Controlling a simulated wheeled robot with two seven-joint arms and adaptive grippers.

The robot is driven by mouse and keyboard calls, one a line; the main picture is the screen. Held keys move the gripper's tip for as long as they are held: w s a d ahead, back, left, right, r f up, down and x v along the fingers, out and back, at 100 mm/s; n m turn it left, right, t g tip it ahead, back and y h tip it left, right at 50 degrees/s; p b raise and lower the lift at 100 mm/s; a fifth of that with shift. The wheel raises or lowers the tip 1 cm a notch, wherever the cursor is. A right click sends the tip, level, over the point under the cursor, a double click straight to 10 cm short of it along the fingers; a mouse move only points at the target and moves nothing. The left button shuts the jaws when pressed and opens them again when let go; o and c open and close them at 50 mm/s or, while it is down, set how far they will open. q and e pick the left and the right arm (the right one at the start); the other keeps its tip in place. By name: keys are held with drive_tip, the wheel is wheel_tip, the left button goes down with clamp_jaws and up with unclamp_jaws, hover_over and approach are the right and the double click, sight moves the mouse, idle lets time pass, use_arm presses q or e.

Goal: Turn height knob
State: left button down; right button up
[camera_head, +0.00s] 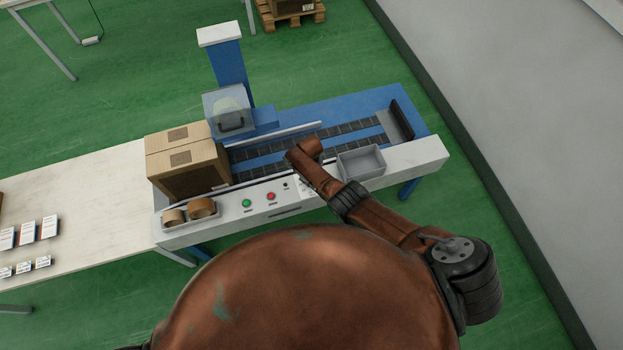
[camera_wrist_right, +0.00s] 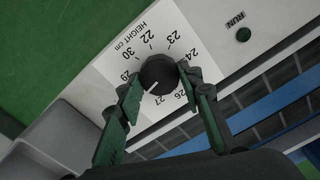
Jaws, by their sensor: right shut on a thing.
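The round black height knob (camera_wrist_right: 158,74) sits on a white dial marked "HEIGHT cm" in the right wrist view, with numbers from 22 to 30 around it. A white pointer line on the knob points down-left, near the 27 and the area covered by a finger. My right gripper (camera_wrist_right: 162,82) has one finger on each side of the knob and is shut on it. In the head view my right arm reaches over the machine's front panel (camera_head: 318,196) and hides the knob and fingers. My left gripper is not in view.
A cardboard box (camera_head: 188,163) stands at the conveyor's left end. Tape rolls (camera_head: 202,207) lie in a tray in front of it. A green button (camera_head: 246,203) and a red button (camera_head: 271,196) are on the panel. A grey bin (camera_head: 361,163) sits right of my arm.

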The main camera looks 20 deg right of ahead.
drive_tip(key=o, duration=1.1)
drive_tip(key=shift+a+r, duration=0.1)
drive_tip(key=shift+r, duration=0.3)
wheel_tip(320, 180, up, 11)
drive_tip(key=shift+r, duration=0.1)
